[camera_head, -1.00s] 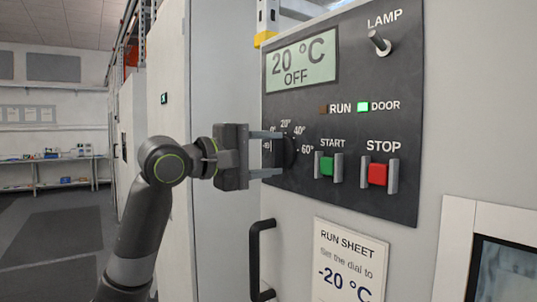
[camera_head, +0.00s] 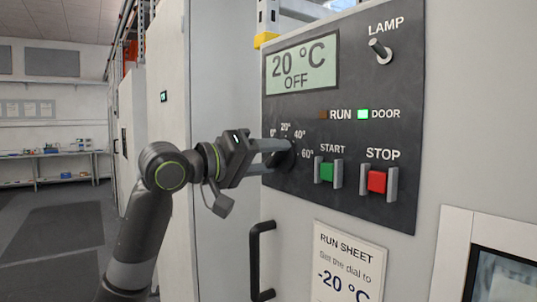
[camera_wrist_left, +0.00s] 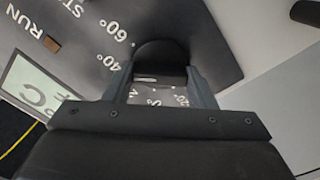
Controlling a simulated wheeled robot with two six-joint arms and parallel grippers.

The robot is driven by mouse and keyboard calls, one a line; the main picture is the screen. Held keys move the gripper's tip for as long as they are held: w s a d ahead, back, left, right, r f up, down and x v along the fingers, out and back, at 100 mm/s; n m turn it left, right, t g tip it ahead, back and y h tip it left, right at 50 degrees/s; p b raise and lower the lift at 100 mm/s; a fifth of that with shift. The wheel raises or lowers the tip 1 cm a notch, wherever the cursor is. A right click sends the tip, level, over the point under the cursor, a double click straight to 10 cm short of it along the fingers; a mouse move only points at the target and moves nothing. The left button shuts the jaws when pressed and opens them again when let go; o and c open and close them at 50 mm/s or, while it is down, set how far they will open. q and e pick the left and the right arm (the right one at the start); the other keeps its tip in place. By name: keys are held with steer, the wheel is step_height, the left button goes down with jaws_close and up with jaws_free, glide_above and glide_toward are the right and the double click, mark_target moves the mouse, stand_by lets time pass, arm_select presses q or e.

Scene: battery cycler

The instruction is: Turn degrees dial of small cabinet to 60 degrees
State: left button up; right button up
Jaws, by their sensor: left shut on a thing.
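The degrees dial (camera_head: 286,157) is a black round knob on the dark control panel, with white marks 0°, 20°, 40° and 60° around it. My left gripper (camera_head: 277,156) reaches it from the left and is shut on it, one finger on each side. In the left wrist view the dial (camera_wrist_left: 160,53) sits between the two fingers of the gripper (camera_wrist_left: 160,82), with 40° and 60° printed beside it. The dial's pointer is too hidden to read. My right gripper is not in view.
The display (camera_head: 301,64) reads 20 °C OFF. The green START button (camera_head: 327,171), red STOP button (camera_head: 377,181) and lamp switch (camera_head: 380,48) are to the right. A black door handle (camera_head: 257,262) and a run sheet (camera_head: 349,255) reading -20 °C are below.

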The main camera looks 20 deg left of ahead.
arm_select(q)
steer(key=m, duration=0.3)
steer(key=shift+m+p, duration=0.3)
steer(key=shift+m, duration=1.8)
steer(key=o, duration=1)
